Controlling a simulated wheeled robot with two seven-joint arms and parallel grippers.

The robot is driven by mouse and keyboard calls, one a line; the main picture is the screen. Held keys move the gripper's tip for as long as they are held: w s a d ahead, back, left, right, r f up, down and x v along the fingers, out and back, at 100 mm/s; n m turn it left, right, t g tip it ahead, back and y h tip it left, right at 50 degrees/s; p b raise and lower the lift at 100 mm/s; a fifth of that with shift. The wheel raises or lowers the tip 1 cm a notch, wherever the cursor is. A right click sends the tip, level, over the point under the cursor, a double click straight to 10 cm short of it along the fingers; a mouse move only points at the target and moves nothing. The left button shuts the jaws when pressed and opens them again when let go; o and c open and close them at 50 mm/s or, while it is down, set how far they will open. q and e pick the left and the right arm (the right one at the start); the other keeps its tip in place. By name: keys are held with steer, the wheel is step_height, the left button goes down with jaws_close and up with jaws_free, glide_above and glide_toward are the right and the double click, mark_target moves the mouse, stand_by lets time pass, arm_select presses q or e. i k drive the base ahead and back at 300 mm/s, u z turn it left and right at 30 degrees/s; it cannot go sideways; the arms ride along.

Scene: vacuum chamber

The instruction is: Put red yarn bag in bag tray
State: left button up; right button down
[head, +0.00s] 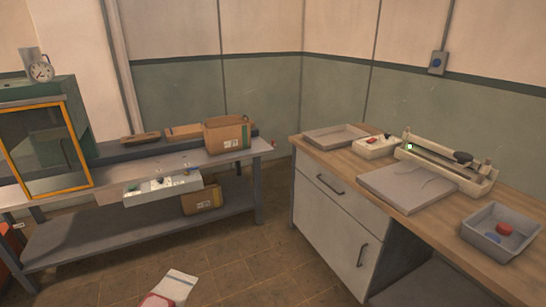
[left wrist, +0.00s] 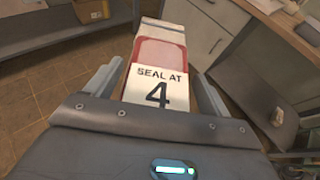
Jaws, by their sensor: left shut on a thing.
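A flat bag with a red window and a white label reading "SEAL AT 4" (left wrist: 158,72) lies between the two fingers of my left gripper (left wrist: 160,88), which is shut on it. The bag also shows at the bottom edge of the head view (head: 172,287), above the floor and apart from both benches; its lower part is cut off. My left gripper's fingers are not visible in the head view. A shallow grey tray (head: 316,140) sits at the back left of the wooden counter; a deeper grey tray (head: 476,238) with red and blue items sits at its right. I cannot tell which is the bag tray. My right gripper is not in view.
The wooden counter (head: 379,209) holds a long sealer-like device (head: 482,187) with a green light, a grey flat board (head: 402,187) and a small white box (head: 370,150). The left bench holds a cardboard box (head: 228,135) and an orange-framed case (head: 44,150). Open floor lies between them.

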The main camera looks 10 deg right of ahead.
mark_target(336, 139)
steer(key=u, duration=0.15)
steer(key=i, duration=1.8)
steer(key=z, duration=0.7)
steer(key=i, duration=1.1)
steer(key=z, duration=1.55)
steer(key=i, duration=0.55)
steer(key=z, duration=0.35)
